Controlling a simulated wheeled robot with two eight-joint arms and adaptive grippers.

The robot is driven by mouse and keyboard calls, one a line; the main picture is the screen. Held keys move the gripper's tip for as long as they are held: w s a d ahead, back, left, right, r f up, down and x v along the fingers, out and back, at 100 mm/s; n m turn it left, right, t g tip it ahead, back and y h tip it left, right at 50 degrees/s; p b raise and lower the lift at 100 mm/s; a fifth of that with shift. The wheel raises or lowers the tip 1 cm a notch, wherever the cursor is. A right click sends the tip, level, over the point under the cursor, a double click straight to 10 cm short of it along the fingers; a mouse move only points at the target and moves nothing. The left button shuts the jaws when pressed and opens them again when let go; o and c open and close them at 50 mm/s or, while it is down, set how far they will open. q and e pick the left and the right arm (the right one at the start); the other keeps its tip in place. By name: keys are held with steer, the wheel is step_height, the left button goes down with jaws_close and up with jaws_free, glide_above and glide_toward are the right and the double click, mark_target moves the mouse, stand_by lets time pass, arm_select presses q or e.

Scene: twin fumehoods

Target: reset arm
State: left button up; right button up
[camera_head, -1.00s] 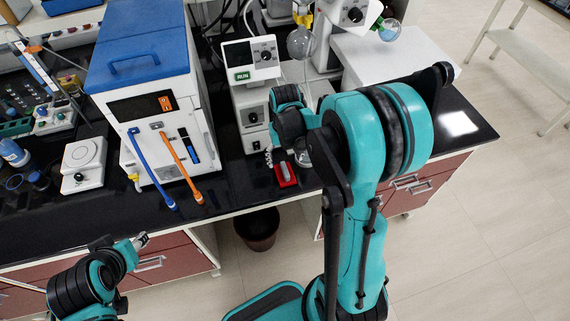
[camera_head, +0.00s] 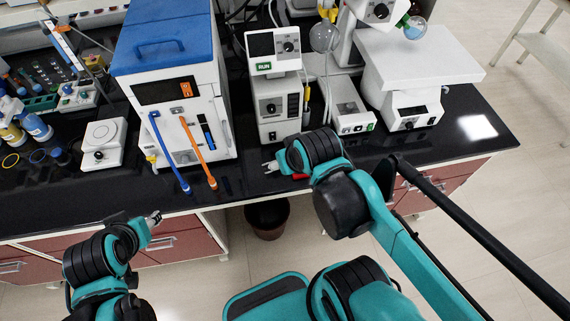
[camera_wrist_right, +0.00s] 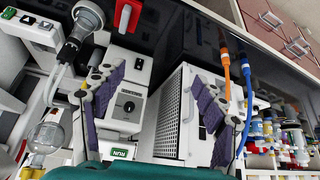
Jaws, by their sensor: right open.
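My right gripper (camera_head: 270,167) is over the front edge of the black bench, in front of the white instrument with the green RUN label. In the right wrist view its two purple-padded fingers (camera_wrist_right: 160,82) are spread wide with nothing between them. My left gripper (camera_head: 154,218) is low at the left, in front of the bench's red drawers; its fingers are too small to tell open from shut. A red item (camera_head: 300,177) on the bench is partly hidden by my right wrist.
The black bench (camera_head: 240,197) carries a blue-topped white box (camera_head: 165,62) with blue and orange straps, a small balance (camera_head: 104,144) and a white instrument (camera_head: 277,90). A dark bin (camera_head: 267,218) stands below. Open floor lies to the right.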

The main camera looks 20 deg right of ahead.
steer(key=shift+s+a+t, duration=0.5)
steer(key=shift+s, duration=0.15)
step_height(320, 180, down, 10)
steer(key=b, duration=1)
steer(key=shift+f, duration=0.25)
